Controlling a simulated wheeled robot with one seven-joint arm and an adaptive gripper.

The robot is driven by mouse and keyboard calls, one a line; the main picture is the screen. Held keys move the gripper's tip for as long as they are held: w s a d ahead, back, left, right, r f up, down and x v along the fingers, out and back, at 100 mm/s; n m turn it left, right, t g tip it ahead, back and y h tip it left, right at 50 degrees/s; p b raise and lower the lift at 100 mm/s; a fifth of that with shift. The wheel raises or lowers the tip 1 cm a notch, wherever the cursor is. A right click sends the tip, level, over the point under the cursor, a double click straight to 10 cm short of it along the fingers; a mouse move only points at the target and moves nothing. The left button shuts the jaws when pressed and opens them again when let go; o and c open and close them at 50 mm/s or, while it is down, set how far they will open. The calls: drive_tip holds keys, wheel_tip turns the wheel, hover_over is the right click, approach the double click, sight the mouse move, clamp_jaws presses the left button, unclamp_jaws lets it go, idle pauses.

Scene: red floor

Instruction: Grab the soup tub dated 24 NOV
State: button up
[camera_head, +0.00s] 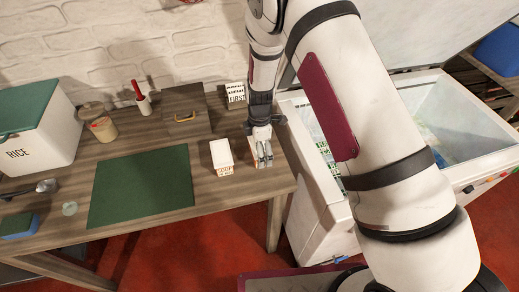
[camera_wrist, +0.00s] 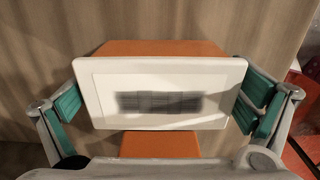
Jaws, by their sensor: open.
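A soup tub (camera_head: 221,152) with a white lid and red-orange lettering on its front stands near the right end of the table; its date is too small to read. My gripper (camera_head: 263,152) is low over the table, just right of it in the head view. In the wrist view, a white-lidded tub (camera_wrist: 160,80) with orange sides lies between the green-padded fingers of my gripper (camera_wrist: 160,105), with gaps at both sides. The dark print on its lid is blurred. I cannot tell whether both views show the same tub.
The wooden table (camera_head: 60,195) carries a green mat (camera_head: 140,185), a rice bin (camera_head: 35,150), a jar (camera_head: 103,129), a dark box (camera_head: 183,112) and a small sign (camera_head: 236,95). An open chest freezer (camera_head: 310,190) stands right of the table, partly behind my arm.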

drive_tip(key=shift+c, duration=0.6)
drive_tip(key=c, duration=1.1)
